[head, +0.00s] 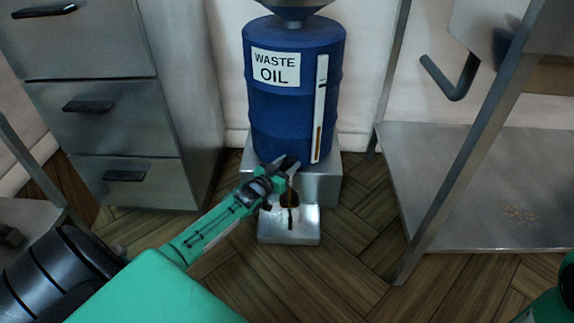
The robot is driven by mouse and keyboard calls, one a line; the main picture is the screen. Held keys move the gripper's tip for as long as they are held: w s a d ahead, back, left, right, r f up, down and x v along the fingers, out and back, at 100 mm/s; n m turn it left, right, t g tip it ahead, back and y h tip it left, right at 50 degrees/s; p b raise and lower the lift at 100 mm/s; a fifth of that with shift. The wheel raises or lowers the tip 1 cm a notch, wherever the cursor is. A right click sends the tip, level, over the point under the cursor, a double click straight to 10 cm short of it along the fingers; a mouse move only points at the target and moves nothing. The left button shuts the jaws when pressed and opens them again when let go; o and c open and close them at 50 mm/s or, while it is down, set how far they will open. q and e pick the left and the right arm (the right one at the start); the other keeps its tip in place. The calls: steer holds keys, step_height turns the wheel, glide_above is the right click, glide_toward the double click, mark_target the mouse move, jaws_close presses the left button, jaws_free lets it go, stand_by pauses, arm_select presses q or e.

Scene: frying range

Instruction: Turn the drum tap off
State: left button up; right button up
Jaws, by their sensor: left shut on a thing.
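The blue drum (292,95) with a "WASTE OIL" label stands upright on a grey metal stand (325,180). My left gripper (286,168) is at the low front of the drum, shut on the drum tap, which its fingers mostly hide. Below the fingers, a thin brown streak of oil (290,186) shows above a metal drip tray (290,237). Brown oil (289,200) shows in the tray. The tap's exact angle cannot be told. My right gripper is out of view.
A sight gauge (319,110) runs down the drum's front, with a funnel (290,8) on top. Steel drawers (130,125) stand at left. A metal table with a low shelf (470,180) stands at right. Wooden floor (340,280) lies open in front.

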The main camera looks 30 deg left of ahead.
arm_select(q)
steer(key=shift+r+m+h, duration=0.1)
steer(key=shift+m+h, duration=0.2)
steer(key=shift+a+m+h, duration=0.1)
steer(key=shift+m+h, duration=0.3)
steer(key=shift+h, duration=0.3)
steer(key=shift+w+a+m+g+h+b, duration=0.1)
steer(key=shift+m+g+h+b, duration=0.5)
steer(key=shift+m+h, duration=0.85)
steer(key=shift+n+h, duration=0.25)
steer(key=shift+h, duration=0.2)
steer(key=o, duration=1)
steer(key=shift+n+y+p, duration=0.3)
steer(key=shift+y+p, duration=0.1)
